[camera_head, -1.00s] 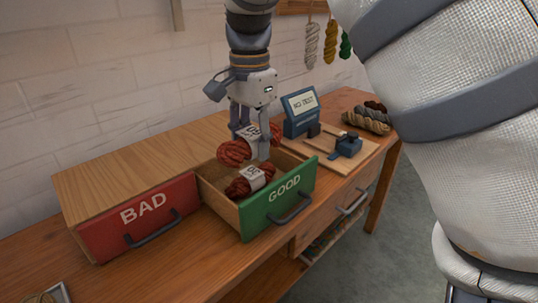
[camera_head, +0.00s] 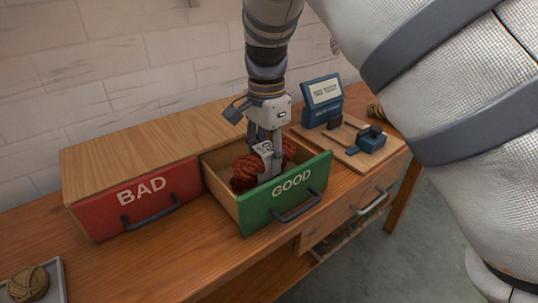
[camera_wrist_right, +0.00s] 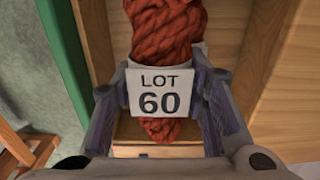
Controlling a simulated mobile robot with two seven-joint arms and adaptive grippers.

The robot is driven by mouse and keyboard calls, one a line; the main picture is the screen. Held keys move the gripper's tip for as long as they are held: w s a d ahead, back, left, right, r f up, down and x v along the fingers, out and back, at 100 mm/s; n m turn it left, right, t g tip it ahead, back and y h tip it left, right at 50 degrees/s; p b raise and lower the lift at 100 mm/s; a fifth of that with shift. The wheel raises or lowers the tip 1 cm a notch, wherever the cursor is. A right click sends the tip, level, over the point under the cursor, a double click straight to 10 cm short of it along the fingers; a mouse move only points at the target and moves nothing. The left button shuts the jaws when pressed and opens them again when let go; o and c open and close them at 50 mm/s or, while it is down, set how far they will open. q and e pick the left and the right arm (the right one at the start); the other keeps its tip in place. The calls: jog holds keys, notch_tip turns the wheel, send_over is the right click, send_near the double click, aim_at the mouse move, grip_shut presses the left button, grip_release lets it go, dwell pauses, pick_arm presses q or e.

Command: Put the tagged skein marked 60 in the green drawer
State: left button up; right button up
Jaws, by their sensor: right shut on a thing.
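My right gripper (camera_head: 267,140) reaches down into the open green drawer (camera_head: 290,189), marked GOOD. It is shut on a rust-red skein (camera_wrist_right: 166,30), whose white tag (camera_wrist_right: 160,94) reads LOT 60 in the right wrist view. In the head view this skein (camera_head: 289,150) is inside the drawer's outline, low between its walls. My left gripper is not in view.
The red drawer (camera_head: 140,199), marked BAD, is closed at the left. A tray (camera_head: 60,275) with a brown ball of wool is at the lower left. A large pale arm link fills the right.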

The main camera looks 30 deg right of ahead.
aim_at(267, 148)
jog(key=shift+w+f, duration=0.15)
jog(key=o, duration=1.1)
notch_tip(267, 148, up, 12)
jog(key=shift+r, duration=0.2)
jog(key=shift+d, duration=0.1)
